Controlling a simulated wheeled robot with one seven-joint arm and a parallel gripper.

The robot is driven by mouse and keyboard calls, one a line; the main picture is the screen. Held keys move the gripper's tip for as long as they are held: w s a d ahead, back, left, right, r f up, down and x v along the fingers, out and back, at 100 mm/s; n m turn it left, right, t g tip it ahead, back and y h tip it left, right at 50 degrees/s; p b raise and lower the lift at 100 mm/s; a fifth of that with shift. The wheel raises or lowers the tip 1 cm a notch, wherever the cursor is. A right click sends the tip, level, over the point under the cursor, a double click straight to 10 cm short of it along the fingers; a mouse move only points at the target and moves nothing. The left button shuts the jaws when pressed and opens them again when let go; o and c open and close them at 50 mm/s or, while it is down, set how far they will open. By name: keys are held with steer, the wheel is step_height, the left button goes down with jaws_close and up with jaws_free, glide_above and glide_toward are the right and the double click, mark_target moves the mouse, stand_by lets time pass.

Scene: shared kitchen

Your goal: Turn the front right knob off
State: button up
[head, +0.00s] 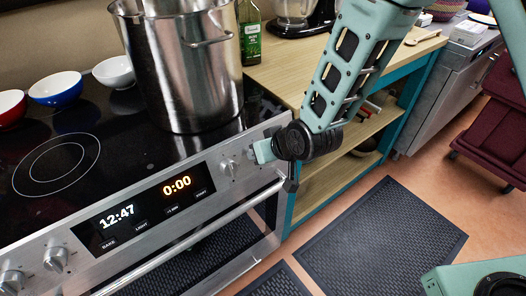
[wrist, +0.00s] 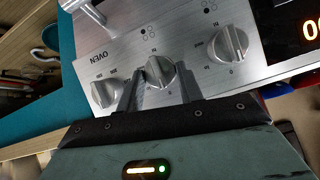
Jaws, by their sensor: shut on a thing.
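In the wrist view, several silver knobs line the stove's front panel, seen upside down. A knob (wrist: 159,72) in the middle sits between the two fingers of my gripper (wrist: 161,88), which is shut on it. Another knob (wrist: 230,43) is to its right, nearer the display, and a third knob (wrist: 104,92) is to its left by the OVEN label. In the head view, my gripper (head: 251,154) is at the right end of the panel and hides the held knob. The free knob (head: 228,168) shows just left of it.
A large steel pot (head: 190,75) stands on the right of the black cooktop (head: 88,150). Three bowls line the back left. The panel display (head: 145,208) reads 12:47 and 0:00. A wooden counter (head: 285,70) adjoins the stove. Dark mats (head: 385,240) lie on the floor.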

steer(key=shift+d, duration=0.1)
steer(key=o, duration=1)
steer(key=b+v, duration=0.5)
steer(key=v, duration=1.2)
steer(key=shift+s+r, duration=0.1)
steer(key=shift+s, duration=0.1)
